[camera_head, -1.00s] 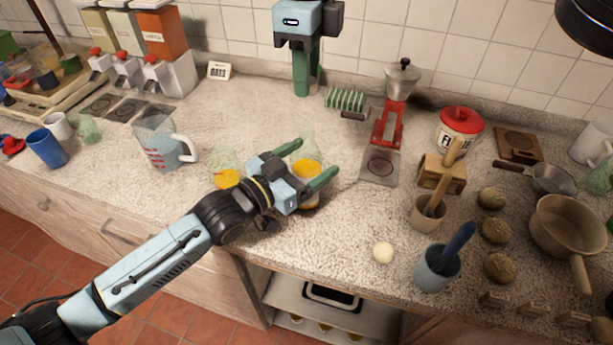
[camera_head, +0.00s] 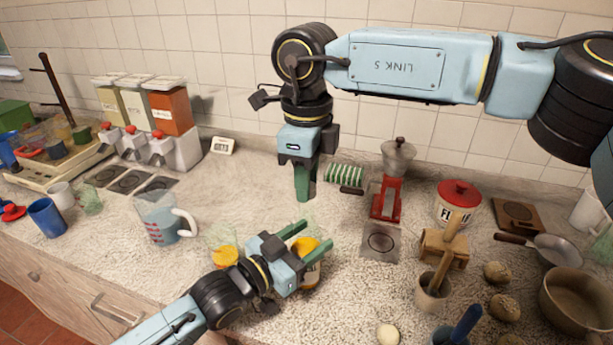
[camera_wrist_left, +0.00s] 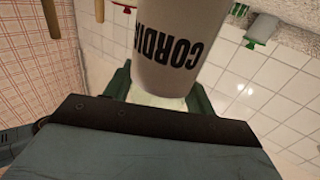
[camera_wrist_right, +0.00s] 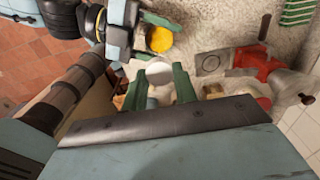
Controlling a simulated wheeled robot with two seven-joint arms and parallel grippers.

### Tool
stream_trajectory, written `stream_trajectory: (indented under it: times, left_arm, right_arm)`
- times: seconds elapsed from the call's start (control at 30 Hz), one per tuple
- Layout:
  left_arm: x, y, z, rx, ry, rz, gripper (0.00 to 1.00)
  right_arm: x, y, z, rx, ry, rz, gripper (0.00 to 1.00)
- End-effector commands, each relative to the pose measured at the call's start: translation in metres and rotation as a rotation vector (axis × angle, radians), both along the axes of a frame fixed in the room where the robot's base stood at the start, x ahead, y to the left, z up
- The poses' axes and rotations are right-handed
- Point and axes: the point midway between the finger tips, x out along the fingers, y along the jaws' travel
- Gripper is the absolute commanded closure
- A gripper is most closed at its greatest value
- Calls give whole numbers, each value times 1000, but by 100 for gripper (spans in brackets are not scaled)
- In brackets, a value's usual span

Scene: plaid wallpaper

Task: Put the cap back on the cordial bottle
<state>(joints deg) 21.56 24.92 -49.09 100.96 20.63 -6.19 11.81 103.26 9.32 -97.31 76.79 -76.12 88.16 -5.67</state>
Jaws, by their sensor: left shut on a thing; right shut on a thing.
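The cordial bottle (camera_head: 311,274) stands on the counter, with yellow showing in it and a pale see-through upper part. My left gripper (camera_head: 302,246) is shut around it from the front. In the left wrist view its CORDIAL label (camera_wrist_left: 172,45) fills the space between the fingers. My right gripper (camera_head: 303,196) points down, above and behind the bottle. In the right wrist view a pale round thing, apparently the cap (camera_wrist_right: 160,71), is between its green fingertips. The cap is hidden in the head view, and the bottle's mouth is hard to make out.
A glass with yellow contents (camera_head: 224,257) stands just left of the bottle. A measuring jug (camera_head: 160,217) is further left.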

Motion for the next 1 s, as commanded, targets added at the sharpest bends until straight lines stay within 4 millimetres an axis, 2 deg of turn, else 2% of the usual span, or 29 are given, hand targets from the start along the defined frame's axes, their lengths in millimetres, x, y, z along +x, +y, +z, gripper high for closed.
stream_trajectory:
  times: [0.1,0.57,1.0]
  left_arm:
    - [0,0,0,1,0,0,86]
    - [0,0,0,1,0,0,86]
    - [0,0,0,1,0,0,86]
  right_arm:
    - [0,0,-7,1,0,-1,92]
    - [0,0,-7,1,0,-1,92]
    - [0,0,-24,1,0,-1,92]
